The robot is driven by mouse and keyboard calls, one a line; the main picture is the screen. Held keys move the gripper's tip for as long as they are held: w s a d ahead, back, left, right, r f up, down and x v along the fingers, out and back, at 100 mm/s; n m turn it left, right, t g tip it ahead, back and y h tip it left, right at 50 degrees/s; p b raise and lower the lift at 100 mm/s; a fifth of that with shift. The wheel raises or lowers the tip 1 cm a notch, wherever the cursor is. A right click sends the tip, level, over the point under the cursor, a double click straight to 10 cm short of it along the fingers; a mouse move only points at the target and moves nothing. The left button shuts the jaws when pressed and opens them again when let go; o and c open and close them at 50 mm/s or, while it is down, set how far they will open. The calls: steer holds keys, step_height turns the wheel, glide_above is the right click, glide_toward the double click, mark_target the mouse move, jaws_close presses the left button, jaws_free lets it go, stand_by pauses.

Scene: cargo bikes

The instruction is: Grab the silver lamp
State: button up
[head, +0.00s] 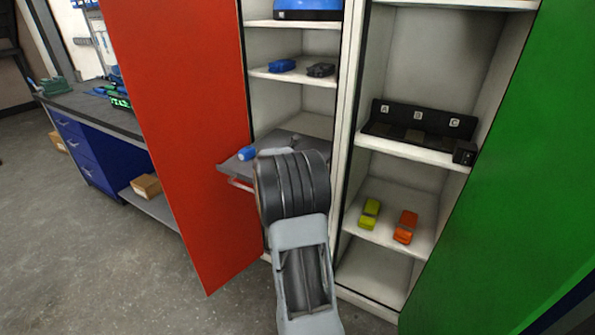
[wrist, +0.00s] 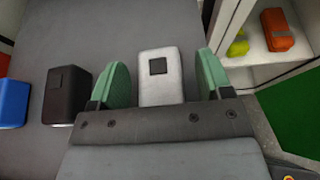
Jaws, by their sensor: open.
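In the wrist view, the silver lamp (wrist: 160,84) is a light grey block with a dark square on its top. It lies on a grey pull-out shelf (wrist: 185,25). My gripper (wrist: 162,85) is open, with one green finger on each side of the silver lamp. A small gap shows on each side between lamp and finger. The lamp's near end is hidden behind the gripper body. In the head view my arm hides the silver lamp and the gripper, and the pull-out shelf (head: 232,168) shows to the left of my arm.
A black lamp (wrist: 66,96) and a blue lamp (wrist: 13,102) lie left of my gripper. A yellow lamp (head: 369,214) and an orange lamp (head: 405,227) stand in the right cabinet. The red door (head: 180,130) and green door (head: 510,200) flank the cabinets.

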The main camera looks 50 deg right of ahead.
steer(key=c, duration=1)
